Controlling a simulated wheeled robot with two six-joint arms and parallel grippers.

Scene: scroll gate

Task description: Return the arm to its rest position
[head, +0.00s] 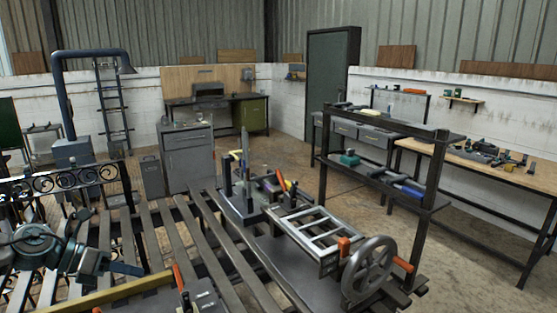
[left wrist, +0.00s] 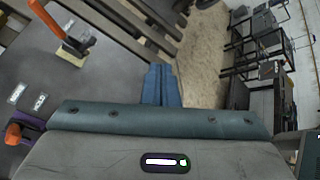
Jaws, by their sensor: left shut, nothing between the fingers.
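My left arm comes in from the left edge of the head view, low over the slatted bench. My left gripper (head: 136,269) is at its end, pointing right above the slats. In the left wrist view its two blue fingers (left wrist: 162,86) lie together with nothing between them. The fingers touch no object that I can see. My right gripper does not show in either view.
A black scroll gate (head: 65,182) stands close behind my left arm. A scroll bender with a handwheel (head: 369,272) is at the front right. An orange-handled tool (head: 178,278) stands right of the gripper. The shelf rack (head: 382,180) is farther right.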

